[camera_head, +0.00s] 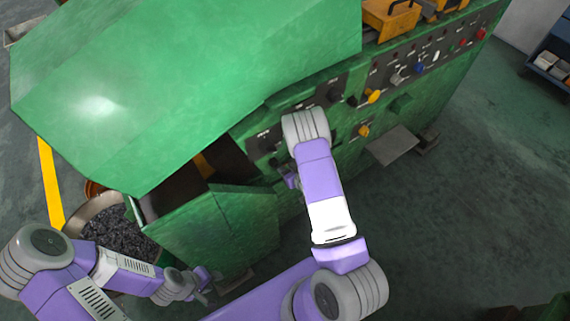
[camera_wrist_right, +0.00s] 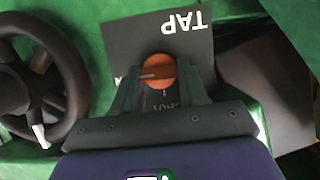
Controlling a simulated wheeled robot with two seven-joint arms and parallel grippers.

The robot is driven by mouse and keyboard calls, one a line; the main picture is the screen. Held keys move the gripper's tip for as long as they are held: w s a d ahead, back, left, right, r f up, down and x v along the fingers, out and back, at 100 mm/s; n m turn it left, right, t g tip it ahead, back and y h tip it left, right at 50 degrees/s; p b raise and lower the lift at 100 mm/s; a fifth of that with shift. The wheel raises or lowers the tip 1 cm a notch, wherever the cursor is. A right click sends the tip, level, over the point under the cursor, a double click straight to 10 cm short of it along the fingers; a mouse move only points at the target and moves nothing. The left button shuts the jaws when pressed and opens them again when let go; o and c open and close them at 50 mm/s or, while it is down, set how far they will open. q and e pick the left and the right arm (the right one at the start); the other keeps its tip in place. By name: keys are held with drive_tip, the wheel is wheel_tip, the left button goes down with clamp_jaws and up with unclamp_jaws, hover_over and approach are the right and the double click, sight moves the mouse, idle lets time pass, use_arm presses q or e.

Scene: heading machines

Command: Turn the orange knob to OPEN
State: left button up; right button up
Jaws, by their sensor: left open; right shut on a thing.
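In the right wrist view, a round orange knob (camera_wrist_right: 157,72) sits on a dark label plate (camera_wrist_right: 190,38) with upside-down white lettering; "TAP" is readable, while the lettering below the knob is partly covered. A dark line on the knob lies nearly level across the picture. My right gripper (camera_wrist_right: 162,92) is shut on the knob, one finger on each side. In the head view, my right arm hides this knob and most of that gripper against the green machine (camera_head: 300,45). My left gripper (camera_head: 205,283) is open and empty, low, in front of the machine's green door.
A black handwheel (camera_wrist_right: 30,90) is left of the knob in the right wrist view. Yellow knobs (camera_head: 374,96) and coloured buttons line the panel to the right. A bin of dark pieces (camera_head: 118,228) stands at left.

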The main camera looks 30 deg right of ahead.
drive_tip(key=shift+w+r, duration=0.1)
drive_tip(key=o, duration=0.8)
drive_tip(key=v, duration=0.7)
drive_tip(key=shift+s+r, duration=0.1)
drive_tip(key=shift+s, duration=0.2)
